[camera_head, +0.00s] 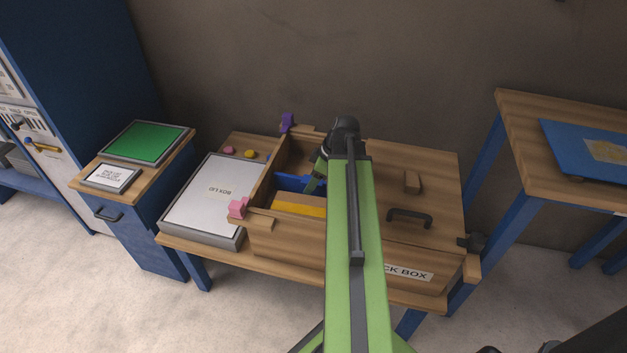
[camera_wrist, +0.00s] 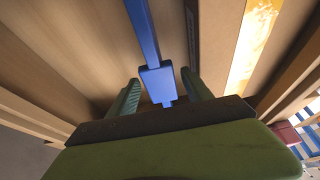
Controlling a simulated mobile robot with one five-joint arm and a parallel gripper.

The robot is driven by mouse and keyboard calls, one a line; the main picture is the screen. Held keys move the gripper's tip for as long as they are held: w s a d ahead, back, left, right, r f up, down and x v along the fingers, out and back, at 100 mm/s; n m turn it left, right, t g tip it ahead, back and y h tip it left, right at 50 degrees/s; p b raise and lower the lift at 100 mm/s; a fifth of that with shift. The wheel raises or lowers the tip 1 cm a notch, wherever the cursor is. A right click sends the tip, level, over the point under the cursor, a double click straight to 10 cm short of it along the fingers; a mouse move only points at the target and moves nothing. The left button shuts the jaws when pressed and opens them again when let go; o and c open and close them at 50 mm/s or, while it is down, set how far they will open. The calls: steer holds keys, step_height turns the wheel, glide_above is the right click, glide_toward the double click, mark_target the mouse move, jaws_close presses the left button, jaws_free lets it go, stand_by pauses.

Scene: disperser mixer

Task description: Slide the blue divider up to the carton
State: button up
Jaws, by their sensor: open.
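The blue divider (camera_head: 289,182) is inside the open left part of the wooden box. In the wrist view it is a thin blue bar (camera_wrist: 142,28) with a wider blue block at its near end. The carton (camera_head: 299,204), yellow-orange on its top, lies in the same opening, nearer the front. In the wrist view the carton (camera_wrist: 252,42) is to the right of the divider, with a gap between. My gripper (camera_wrist: 160,77) is open, with one green finger on each side of the blue block. In the head view my arm partly hides the opening.
The wooden box (camera_head: 440,190) has a top panel with a black handle (camera_head: 409,216) and a wooden block (camera_head: 412,182). Pink (camera_head: 238,208) and purple (camera_head: 287,122) pieces sit on its left rim.

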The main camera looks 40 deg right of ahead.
steer(key=p+v, duration=1.6)
steer(key=v, duration=0.1)
steer(key=shift+r, duration=0.25)
steer(key=shift+a, duration=0.1)
steer(key=shift+c, duration=1)
steer(key=w+a, duration=0.2)
steer(key=a, duration=0.3)
steer(key=w+a+f+m+g, duration=0.1)
steer(key=w+a, duration=0.2)
steer(key=a, duration=0.3)
steer(key=w+a+m+g, duration=0.1)
steer(key=w+a, duration=0.2)
steer(key=a, duration=0.2)
steer(key=shift+w+a+f, duration=0.15)
steer(key=shift+w+a, duration=0.1)
steer(key=shift+a, duration=0.1)
steer(key=c, duration=0.9)
steer(key=a, duration=0.4)
steer(key=w+a+m+g, duration=0.1)
steer(key=a, duration=0.3)
steer(key=w+a+m+h, duration=0.1)
steer(key=a, duration=0.3)
steer(key=shift+w+f, duration=0.15)
steer(key=shift+f, duration=0.1)
jaws_close()
steer(key=a+m+h, duration=0.1)
steer(key=a+m, duration=0.1)
steer(key=a, duration=0.8)
steer(key=shift+a+g, duration=0.2)
steer(key=shift+g, duration=0.2)
